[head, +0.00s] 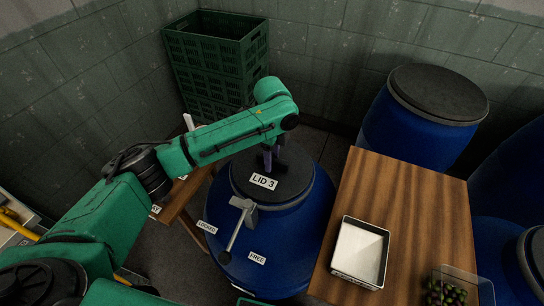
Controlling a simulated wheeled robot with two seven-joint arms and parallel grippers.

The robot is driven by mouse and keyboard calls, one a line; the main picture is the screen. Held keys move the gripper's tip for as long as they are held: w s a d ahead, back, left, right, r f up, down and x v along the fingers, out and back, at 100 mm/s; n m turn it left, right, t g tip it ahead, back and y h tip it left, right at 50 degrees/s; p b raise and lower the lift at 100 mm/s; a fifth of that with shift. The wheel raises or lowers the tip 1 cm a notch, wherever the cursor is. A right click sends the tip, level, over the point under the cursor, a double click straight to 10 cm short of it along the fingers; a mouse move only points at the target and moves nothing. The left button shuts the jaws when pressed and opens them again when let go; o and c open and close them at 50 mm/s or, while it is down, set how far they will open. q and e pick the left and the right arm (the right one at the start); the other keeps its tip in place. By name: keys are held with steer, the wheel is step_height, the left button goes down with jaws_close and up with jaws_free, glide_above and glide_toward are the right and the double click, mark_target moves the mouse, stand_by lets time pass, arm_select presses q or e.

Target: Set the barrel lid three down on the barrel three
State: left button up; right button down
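Barrel three (290,250) is the blue barrel at the centre, with a lever clamp (243,205) at its rim. The lever handle hangs towards the front, between a LOCKED label (207,227) and a FREE label (257,258). The dark barrel lid three (295,182), labelled LID 3, is at the barrel's top. I cannot tell whether it rests flush or sits slightly above. My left gripper (269,160) points down at the middle of the lid. My forearm hides most of it, so its grip is unclear. My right gripper is not in view.
Green crates (215,50) are stacked at the back wall. A wooden table (400,190) to the right bears a metal tray of white material (360,252) and a clear box of olives (447,292). Another lidded blue barrel (415,130) stands behind the table. A wooden surface (180,200) is left of barrel three.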

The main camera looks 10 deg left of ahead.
arm_select(q)
steer(key=shift+w+r, duration=0.1)
steer(key=shift+r, duration=0.4)
step_height(320, 180, up, 12)
steer(key=b, duration=0.1)
steer(key=shift+r+b, duration=0.15)
steer(key=shift+b, duration=0.2)
